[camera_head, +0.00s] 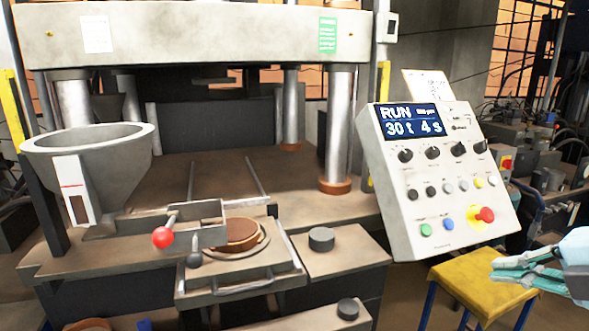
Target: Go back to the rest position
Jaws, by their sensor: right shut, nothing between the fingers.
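My right gripper (503,268) is at the lower right edge of the head view. Its teal fingers point left and are shut with nothing between them. It is in front of the yellow stool (470,283), apart from the control panel (440,185) above and to its left. My left gripper is not in view.
A press with a grey top beam (200,35) and steel columns fills the left and middle. A hopper (95,160), a red-knobbed lever (162,238) and a brown disc (235,233) on a sliding plate are at its front. The panel display reads RUN, 30 t, 4 s.

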